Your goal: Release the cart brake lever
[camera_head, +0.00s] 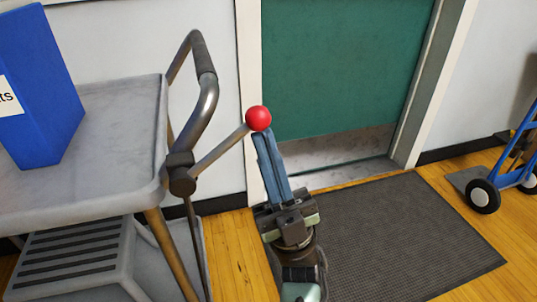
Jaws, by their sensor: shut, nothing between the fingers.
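The cart (110,110) stands at the left, with a grey top and a curved push handle (205,95) at its right end. The brake lever (218,152) is a metal rod rising to the right from a dark pivot (181,172) on the cart's end. It ends in a red ball knob (258,119). My gripper (262,134) reaches up from the bottom of the view, its blue fingers shut and empty. The fingertips are right at the lower side of the red knob and overlap it in the view; whether they touch it I cannot tell.
A blue box (38,85) stands on the cart top. A grey slatted piece (75,262) is on the lower shelf. Behind my gripper are a green door (340,65) and a dark mat (390,235). A blue hand truck (515,165) stands at the right.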

